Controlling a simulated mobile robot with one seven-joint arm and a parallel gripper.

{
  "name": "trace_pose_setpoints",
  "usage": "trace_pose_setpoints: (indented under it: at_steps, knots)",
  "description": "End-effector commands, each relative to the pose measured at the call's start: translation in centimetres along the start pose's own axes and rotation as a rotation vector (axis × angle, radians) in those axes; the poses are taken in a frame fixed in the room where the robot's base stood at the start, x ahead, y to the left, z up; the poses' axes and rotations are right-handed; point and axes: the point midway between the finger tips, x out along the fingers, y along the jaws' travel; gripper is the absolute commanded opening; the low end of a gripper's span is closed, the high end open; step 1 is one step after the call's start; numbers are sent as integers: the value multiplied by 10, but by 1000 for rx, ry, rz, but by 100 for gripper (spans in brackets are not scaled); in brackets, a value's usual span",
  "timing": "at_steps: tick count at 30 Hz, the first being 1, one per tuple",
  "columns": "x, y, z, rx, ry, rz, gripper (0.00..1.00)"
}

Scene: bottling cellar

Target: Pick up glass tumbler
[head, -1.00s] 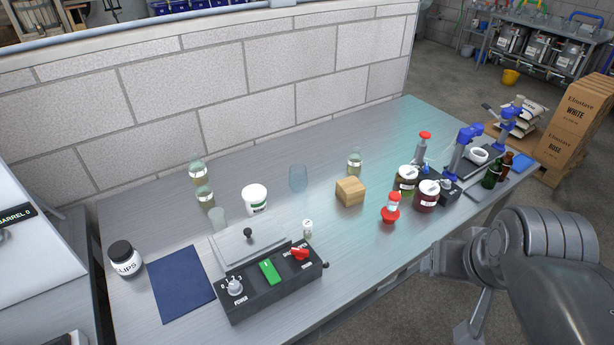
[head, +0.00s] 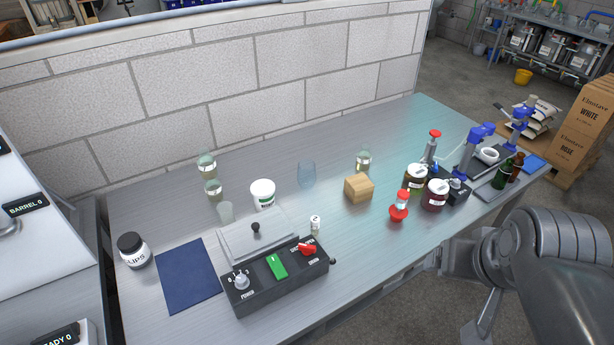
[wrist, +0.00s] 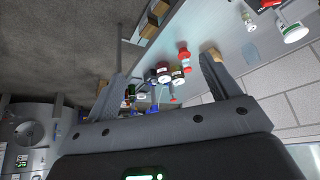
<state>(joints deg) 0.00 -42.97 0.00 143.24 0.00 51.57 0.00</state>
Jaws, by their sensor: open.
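A bluish clear glass tumbler (head: 307,174) stands upright on the steel bench, near the middle and toward the wall. In the head view my arm is at the lower right, off the bench's front edge and well away from the tumbler.
Near the tumbler stand a white tub (head: 262,194), a wooden block (head: 358,187), a small jar (head: 363,161) and a small white vial (head: 315,224). The sealing machine (head: 275,277) lies in front. Jars and a red-topped item (head: 398,212) stand to the right. The block wall (head: 270,75) is behind.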

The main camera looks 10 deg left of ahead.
Motion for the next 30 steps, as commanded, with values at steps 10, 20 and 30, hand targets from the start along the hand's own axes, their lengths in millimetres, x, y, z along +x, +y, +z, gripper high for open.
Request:
trace_pose_setpoints:
  at_steps: [10, 20, 30]
  knots:
    - [3, -5, -18, -13, -2, -12, 81]
    - [36, -44, -114, -78, -3, -67, 81]
    - [102, -112, -201, -149, 2, -113, 81]
